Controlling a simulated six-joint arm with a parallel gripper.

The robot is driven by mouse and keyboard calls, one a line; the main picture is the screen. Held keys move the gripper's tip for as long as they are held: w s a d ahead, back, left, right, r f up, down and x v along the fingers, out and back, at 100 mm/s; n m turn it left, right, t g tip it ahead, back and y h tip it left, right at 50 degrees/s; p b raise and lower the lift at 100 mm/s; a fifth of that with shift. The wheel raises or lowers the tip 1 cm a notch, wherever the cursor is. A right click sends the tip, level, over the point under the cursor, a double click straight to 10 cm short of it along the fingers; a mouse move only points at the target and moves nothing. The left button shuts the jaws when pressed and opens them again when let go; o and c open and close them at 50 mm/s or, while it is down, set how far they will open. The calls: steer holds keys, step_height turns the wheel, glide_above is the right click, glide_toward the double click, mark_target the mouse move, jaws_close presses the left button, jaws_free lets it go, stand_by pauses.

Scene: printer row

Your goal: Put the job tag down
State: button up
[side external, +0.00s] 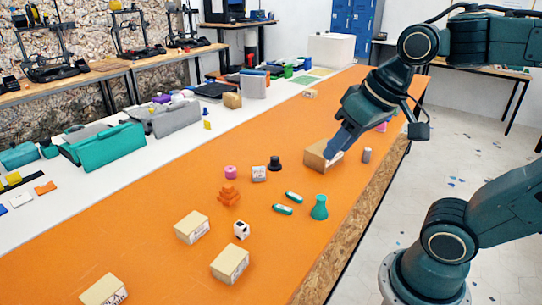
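My gripper (333,153) points down and to the left at a cardboard box (314,157) on the orange bench top. Its blue fingers overlap the right part of the box in this view. I cannot tell whether they touch it, how far apart they are, or whether something is between them. A small pale patch shows beside the fingertips; it could be a tag or the box's label. I cannot make out a job tag for sure. A small white block with printing (259,174) stands to the left of the box.
Near the gripper are a grey cylinder (367,155), a black piece (274,163) and a green flask-shaped piece (319,208).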

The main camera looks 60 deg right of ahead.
steer(key=s, duration=0.1)
steer(key=s+f+n, duration=0.1)
steer(key=s+n, duration=0.1)
steer(key=shift+s+f, duration=0.2)
steer(key=shift+f, duration=0.1)
